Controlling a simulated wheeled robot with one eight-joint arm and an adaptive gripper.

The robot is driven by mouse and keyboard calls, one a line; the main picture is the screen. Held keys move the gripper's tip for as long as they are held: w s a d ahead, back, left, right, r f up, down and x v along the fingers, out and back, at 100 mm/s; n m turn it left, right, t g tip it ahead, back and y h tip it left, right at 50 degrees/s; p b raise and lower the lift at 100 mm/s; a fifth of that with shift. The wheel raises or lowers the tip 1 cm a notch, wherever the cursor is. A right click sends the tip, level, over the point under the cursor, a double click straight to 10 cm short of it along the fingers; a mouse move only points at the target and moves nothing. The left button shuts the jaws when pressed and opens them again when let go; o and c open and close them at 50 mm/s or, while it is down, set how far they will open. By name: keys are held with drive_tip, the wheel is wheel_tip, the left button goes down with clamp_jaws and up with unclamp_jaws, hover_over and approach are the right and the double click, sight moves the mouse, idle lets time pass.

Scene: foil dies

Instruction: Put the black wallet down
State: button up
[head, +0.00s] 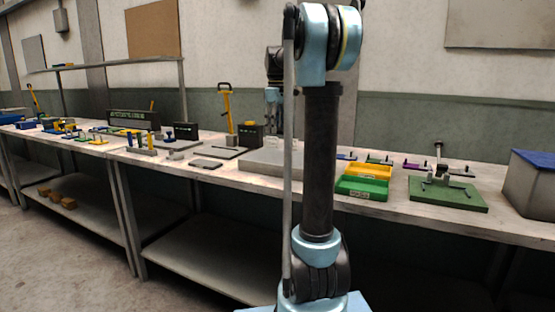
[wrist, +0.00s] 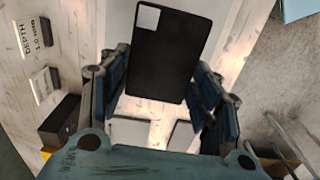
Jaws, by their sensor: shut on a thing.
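The black wallet (wrist: 165,60) shows in the wrist view as a dark flat rectangle with a white patch at its upper left corner. My gripper (wrist: 161,88) is shut on it, with a blue-grey finger on each side. In the head view my gripper (head: 272,100) hangs above the bench, partly behind my own arm, and I cannot make out the wallet there. How far the wallet is above the surface is hard to tell.
A pale grey slab (head: 262,162) lies on the long bench below my gripper. Yellow (head: 367,171) and green (head: 362,187) trays and a green-based fixture (head: 447,193) stand to the right. A yellow-handled tool (head: 227,108) stands left. A dark block (wrist: 60,120) shows in the wrist view.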

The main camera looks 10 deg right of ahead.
sight(276, 155)
drive_tip(key=shift+f, duration=4.9)
drive_tip(key=shift+f, duration=0.1)
drive_tip(key=o, duration=1.1)
drive_tip(key=shift+o, duration=0.4)
